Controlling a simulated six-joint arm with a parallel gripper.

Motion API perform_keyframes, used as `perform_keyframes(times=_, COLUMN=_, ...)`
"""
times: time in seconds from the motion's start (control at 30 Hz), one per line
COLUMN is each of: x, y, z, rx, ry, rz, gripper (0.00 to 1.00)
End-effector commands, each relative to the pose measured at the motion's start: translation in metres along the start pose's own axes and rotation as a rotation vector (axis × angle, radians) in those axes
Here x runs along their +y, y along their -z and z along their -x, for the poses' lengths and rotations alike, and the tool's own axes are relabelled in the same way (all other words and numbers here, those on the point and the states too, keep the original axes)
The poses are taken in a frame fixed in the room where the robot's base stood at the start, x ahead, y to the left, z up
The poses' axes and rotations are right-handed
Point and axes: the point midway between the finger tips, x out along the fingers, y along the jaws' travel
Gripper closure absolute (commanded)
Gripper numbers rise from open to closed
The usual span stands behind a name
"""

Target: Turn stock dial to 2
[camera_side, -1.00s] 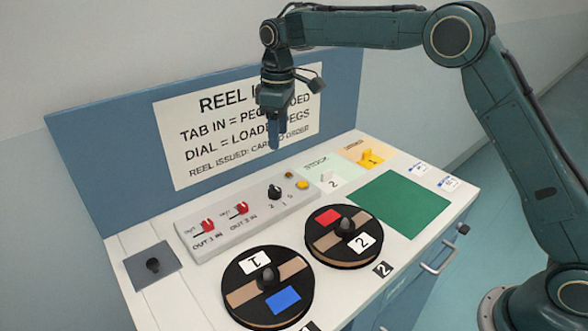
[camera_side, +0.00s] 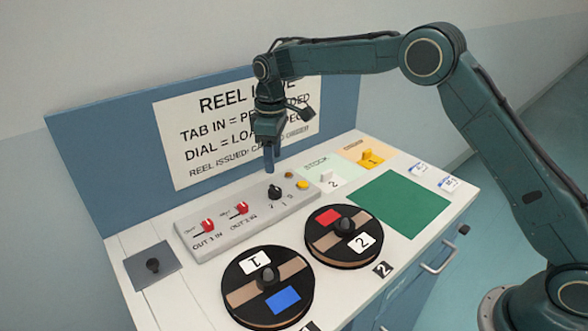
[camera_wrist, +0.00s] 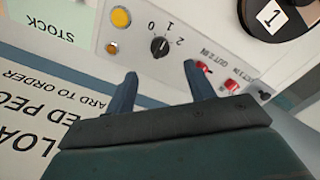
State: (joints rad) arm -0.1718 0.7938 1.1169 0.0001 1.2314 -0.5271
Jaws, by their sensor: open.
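The stock dial (camera_side: 274,192) is a black knob on the sloped grey panel, with the marks 2, 1 and 0 beside it. It also shows in the wrist view (camera_wrist: 159,47), where the marks appear upside down. I cannot tell surely which mark its pointer faces. My gripper (camera_side: 269,168) points down, a little above and behind the dial, and does not touch it. In the wrist view my gripper (camera_wrist: 160,72) is open and empty, its two fingers apart, with the dial just beyond the gap between the tips.
Two red-handled switches (camera_side: 207,226) (camera_side: 241,208) sit left of the dial; a yellow button (camera_side: 302,184) sits right of it. Two black reels (camera_side: 240,294) (camera_side: 318,243) lie in front. A sign board (camera_side: 180,130) stands behind. A green mat (camera_side: 400,205) is bare.

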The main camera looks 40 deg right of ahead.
Motion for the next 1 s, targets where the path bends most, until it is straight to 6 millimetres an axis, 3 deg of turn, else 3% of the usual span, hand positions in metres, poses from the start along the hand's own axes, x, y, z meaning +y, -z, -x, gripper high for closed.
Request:
perform_keyframes(times=0.5, x=0.0, y=-0.001, z=-0.076, rx=-0.001, ry=0.001, rz=0.0, gripper=0.46)
perform_keyframes(times=0.7, x=0.0, y=0.0, z=-0.09, rx=0.0, ry=0.0, rz=0.0, gripper=0.46)
perform_keyframes(times=1.0, x=0.0, y=0.0, z=-0.093, rx=0.001, ry=0.0, rz=0.0, gripper=0.46)
